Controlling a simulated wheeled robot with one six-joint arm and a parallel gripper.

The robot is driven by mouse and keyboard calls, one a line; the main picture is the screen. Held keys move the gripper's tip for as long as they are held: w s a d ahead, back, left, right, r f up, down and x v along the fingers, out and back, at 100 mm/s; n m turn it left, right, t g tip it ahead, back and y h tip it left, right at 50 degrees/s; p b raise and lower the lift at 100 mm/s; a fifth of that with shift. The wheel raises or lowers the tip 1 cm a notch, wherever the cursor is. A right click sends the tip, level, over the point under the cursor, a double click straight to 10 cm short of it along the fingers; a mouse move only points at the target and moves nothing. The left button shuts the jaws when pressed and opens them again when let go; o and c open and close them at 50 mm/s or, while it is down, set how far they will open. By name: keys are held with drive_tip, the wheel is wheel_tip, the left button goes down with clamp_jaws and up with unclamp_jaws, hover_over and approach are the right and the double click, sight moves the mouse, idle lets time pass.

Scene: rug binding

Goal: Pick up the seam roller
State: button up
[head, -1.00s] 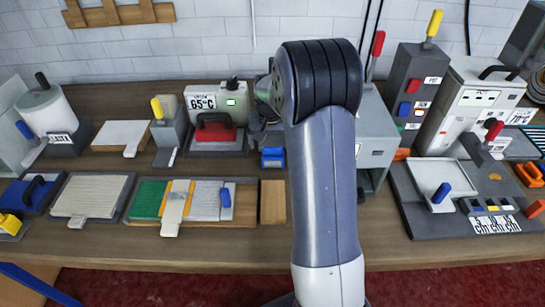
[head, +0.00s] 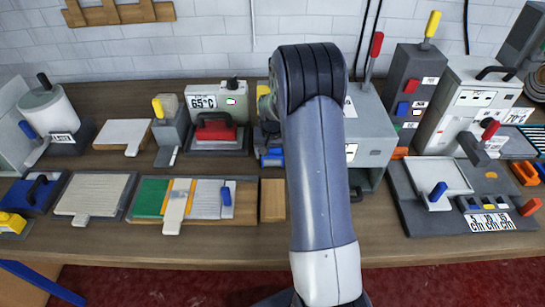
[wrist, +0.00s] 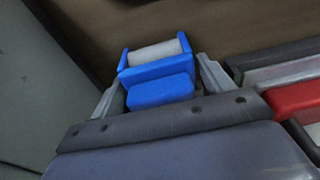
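The seam roller (wrist: 158,70), a blue frame and block with a pale grey cylinder, shows in the wrist view. It lies between the two spread fingers of my gripper (wrist: 160,85), with the blue block nearest the palm. The fingers stand on either side of it, and I see no clear grip on it. In the head view, the blue part (head: 272,157) that looks like the roller sits on the bench just left of my arm. My gripper is mostly hidden behind the arm there.
A grey box (head: 370,140) stands close to the right of the arm. A red-handled block (head: 217,130) by the 65°C unit stands to the left; red also shows at the right of the wrist view (wrist: 300,98). A wooden block (head: 272,200) lies in front.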

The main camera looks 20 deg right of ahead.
drive_tip(key=c, duration=0.9)
drive_tip(key=shift+r, duration=0.1)
wheel_tip(320, 180, up, 10)
drive_tip(key=shift+f+b, duration=0.1)
drive_tip(key=shift+b, duration=0.85)
